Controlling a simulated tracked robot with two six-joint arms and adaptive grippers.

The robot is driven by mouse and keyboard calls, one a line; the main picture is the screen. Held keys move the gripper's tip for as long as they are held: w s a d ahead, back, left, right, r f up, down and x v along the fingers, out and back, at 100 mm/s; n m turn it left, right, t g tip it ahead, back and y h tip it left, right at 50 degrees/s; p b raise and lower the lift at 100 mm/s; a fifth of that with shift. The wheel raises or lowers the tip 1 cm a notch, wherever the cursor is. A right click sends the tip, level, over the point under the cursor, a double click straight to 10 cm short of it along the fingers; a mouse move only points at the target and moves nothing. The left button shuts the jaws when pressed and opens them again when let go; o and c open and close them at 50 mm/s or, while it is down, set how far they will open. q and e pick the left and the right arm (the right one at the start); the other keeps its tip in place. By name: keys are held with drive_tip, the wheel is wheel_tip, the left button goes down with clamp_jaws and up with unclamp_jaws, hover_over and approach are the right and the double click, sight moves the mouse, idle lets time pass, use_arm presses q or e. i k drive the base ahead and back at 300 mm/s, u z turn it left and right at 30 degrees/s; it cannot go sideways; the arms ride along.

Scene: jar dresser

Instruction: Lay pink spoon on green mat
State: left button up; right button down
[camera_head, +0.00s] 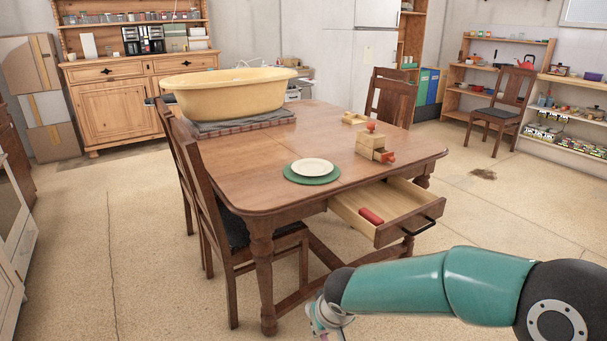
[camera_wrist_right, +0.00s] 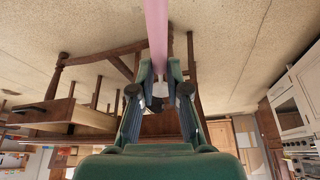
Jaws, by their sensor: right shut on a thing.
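The pink spoon (camera_wrist_right: 157,35) shows in the right wrist view as a long pink strip running up out of the picture; its far end is cut off. My right gripper (camera_wrist_right: 159,76) is shut on it. The gripper is well apart from the mat. My left gripper is not in view.
The wooden table (camera_head: 240,175) has an open drawer (camera_head: 400,206) holding a red object (camera_head: 371,216). Wooden blocks (camera_head: 374,147) stand right of the mat. A yellow tub (camera_head: 225,95) stands at the back. Chairs (camera_head: 215,190) line the left side; the table top left of the mat is clear.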

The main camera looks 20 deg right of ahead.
sight(325, 177)
drive_tip(key=i, duration=0.9)
drive_tip(key=z, duration=0.05)
